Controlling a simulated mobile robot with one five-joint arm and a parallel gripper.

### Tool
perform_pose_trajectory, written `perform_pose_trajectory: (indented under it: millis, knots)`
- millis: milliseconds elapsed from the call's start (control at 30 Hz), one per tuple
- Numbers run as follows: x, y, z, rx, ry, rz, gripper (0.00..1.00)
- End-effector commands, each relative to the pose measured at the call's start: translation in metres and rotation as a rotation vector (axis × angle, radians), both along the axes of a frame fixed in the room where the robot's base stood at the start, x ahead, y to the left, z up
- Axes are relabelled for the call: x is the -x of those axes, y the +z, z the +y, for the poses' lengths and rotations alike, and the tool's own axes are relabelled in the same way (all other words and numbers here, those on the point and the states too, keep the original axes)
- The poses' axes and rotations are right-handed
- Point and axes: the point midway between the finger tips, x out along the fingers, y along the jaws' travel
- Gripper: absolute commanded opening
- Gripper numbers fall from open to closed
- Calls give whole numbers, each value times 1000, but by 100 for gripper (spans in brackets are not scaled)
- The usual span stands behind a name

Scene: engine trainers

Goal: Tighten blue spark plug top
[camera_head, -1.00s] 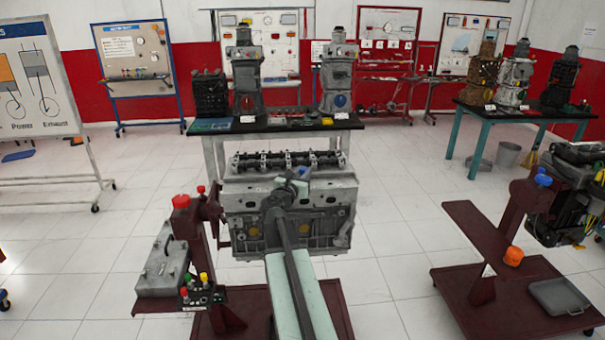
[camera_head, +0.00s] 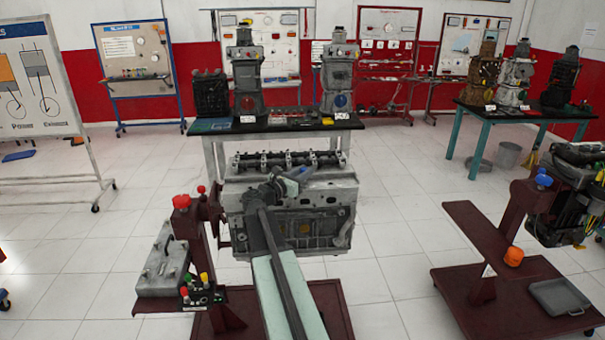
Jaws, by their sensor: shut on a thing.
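The engine block (camera_head: 325,195) stands on a dark red stand in the middle of the view. A small patch of the blue spark plug top (camera_head: 304,170) shows on the block's top edge, at my gripper's tip. My gripper (camera_head: 297,176) reaches the block from the front and is shut on the blue top. The gripper is small here and its fingers hide most of the top. How far the top sits in its hole cannot be told.
A grey box and a small button panel (camera_head: 203,295) are on the stand's left arm. A second engine stand (camera_head: 495,290) is at right. A black-topped table (camera_head: 285,124) with engine models stands behind the block. Open tiled floor lies between the stands.

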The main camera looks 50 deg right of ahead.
Motion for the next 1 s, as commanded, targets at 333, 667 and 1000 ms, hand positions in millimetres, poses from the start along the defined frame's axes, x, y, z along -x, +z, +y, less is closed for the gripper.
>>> perform_pose_trajectory:
  millis: [333,667,1000]
  knots:
    - [0,0,0,0,1,0,44]
    - [4,0,29,0,3,0,44]
    - [8,0,77,0,2,0,44]
